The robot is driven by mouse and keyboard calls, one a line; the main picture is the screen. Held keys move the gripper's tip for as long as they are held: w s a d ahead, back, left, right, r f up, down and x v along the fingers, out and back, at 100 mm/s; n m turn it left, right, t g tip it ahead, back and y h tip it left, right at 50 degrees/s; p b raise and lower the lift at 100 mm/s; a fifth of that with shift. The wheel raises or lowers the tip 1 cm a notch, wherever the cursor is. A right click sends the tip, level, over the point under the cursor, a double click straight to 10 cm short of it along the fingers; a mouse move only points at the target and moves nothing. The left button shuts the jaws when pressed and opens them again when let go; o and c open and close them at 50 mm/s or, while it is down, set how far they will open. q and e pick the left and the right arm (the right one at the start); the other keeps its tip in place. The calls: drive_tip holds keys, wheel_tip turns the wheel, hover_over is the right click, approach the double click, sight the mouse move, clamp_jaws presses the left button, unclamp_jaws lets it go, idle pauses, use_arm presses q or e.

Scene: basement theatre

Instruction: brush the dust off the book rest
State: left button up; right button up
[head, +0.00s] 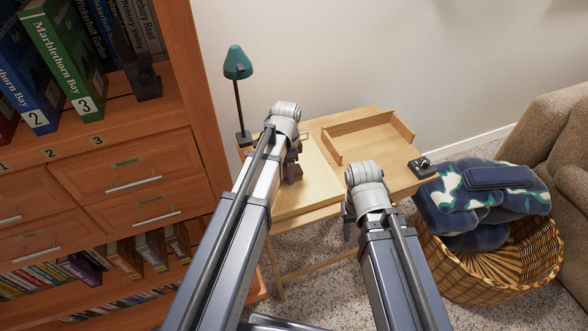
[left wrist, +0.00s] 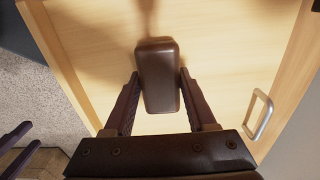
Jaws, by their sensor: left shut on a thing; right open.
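The book rest, as far as I can tell, is the pale wooden panel (head: 318,166) on the small desk; it seems to fill the left wrist view (left wrist: 215,65). My left gripper (head: 293,172) is over this panel and shut on a brown, rounded brush block (left wrist: 157,72). In the left wrist view the block sits between both fingers, its underside hidden, so I cannot tell whether it touches the wood. No dust is clearly visible. My right gripper (head: 349,218) is open and empty near the desk's front edge, its fingers partly hidden by its wrist.
A wooden tray (head: 362,148) takes up the desk's back right. A green lamp (head: 238,62) stands behind left, and a small black item (head: 422,167) lies at the right corner. A bookcase (head: 127,172) is left; a wicker basket (head: 490,274) with a blanket (head: 480,207) is right.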

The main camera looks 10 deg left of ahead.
use_arm(q)
drive_tip(key=shift+s+a, duration=0.4)
drive_tip(key=shift+a, duration=0.25)
drive_tip(key=shift+w, duration=0.15)
drive_tip(key=shift+w+a, duration=0.5)
drive_tip(key=shift+w, duration=0.25)
drive_tip(key=shift+d, duration=0.1)
drive_tip(key=shift+w+d, duration=0.5)
drive_tip(key=shift+d, duration=0.25)
drive_tip(key=shift+w+d, duration=0.45)
drive_tip(key=shift+d, duration=0.3)
drive_tip(key=shift+w+d, duration=0.1)
